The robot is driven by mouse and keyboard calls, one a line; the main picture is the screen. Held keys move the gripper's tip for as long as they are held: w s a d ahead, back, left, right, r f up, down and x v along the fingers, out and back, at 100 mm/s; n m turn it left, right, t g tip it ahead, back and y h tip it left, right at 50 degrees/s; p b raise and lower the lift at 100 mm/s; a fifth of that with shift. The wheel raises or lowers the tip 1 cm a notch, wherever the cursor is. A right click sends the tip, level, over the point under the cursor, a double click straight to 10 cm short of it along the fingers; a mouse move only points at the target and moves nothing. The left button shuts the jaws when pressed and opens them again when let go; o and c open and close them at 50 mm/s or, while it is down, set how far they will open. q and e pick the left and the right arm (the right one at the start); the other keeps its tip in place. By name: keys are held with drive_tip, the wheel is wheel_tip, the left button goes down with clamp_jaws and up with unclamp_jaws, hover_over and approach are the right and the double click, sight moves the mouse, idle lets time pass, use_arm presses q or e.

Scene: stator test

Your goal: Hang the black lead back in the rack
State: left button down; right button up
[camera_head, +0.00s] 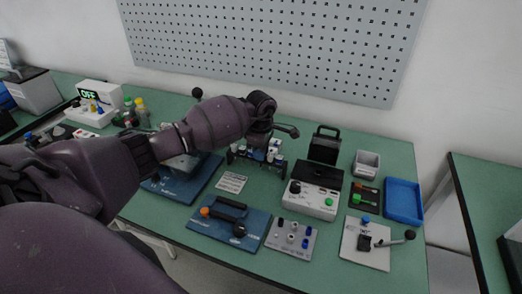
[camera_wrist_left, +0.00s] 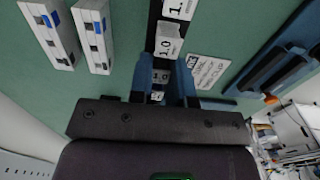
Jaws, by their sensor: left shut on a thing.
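My left gripper (camera_head: 262,143) reaches over the middle of the bench, at the small dark rack (camera_head: 240,155). In the left wrist view its two blue fingers (camera_wrist_left: 164,82) are close together, shut on a dark thing, likely the black lead. The held thing is mostly hidden between the fingers, and I cannot make out its full length. The arm and wrist hide part of the rack in the head view. My right gripper is not in view.
A white box with a green button (camera_head: 315,200) stands right of the rack. A blue tray (camera_head: 403,203) is at the right. A printed card (camera_head: 231,182) lies flat.

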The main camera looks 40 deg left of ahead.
use_arm(q)
drive_tip(key=c, duration=1)
unclamp_jaws()
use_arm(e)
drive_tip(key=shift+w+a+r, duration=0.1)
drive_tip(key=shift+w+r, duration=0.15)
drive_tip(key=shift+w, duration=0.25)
use_arm(q)
drive_tip(key=shift+r, duration=0.15)
wheel_tip(320, 180, up, 11)
drive_tip(key=shift+f, duration=0.2)
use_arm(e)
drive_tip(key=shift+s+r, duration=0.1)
